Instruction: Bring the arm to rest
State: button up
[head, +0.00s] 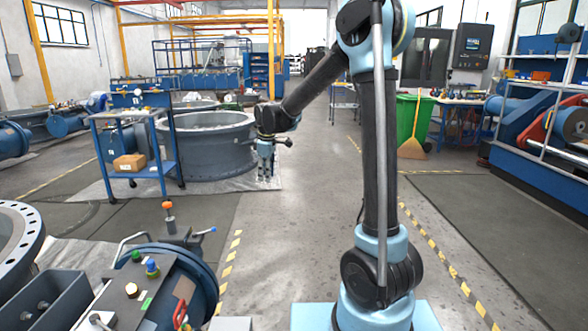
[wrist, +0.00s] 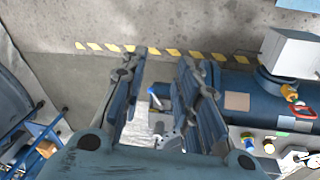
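My gripper (head: 265,178) hangs fingers down at the end of my raised, bent arm, left of centre in the head view. Behind it in the picture is bare grey floor and the large grey valve ring. In the wrist view its two fingers (wrist: 160,68) stand apart with a clear gap. Nothing is held between them. Beyond the gap lie the floor and part of a valve unit with a blue-tipped lever (wrist: 154,97). The gripper appears free of contact with anything.
A valve unit with coloured knobs (head: 152,268) stands at lower left. A blue trolley (head: 130,115) carrying a cardboard box (head: 129,163) and a large valve ring (head: 208,150) stand further back. A green bin (head: 414,118) and broom are behind right. The middle floor is clear.

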jog(key=s+d+r+m, duration=0.3)
jog(key=s+d+m, duration=0.5)
jog(key=s+d, duration=1.1)
jog(key=s+d+f+m, duration=0.3)
jog(key=s+d+f, duration=0.2)
jog(key=s, duration=0.3)
jog(key=s+d+f+m, duration=0.4)
jog(key=s+d+f, duration=0.1)
jog(key=s, duration=0.3)
jog(key=shift+s+d+m+h, duration=0.3)
jog(key=shift+d+h, duration=0.1)
jog(key=shift+d, duration=0.1)
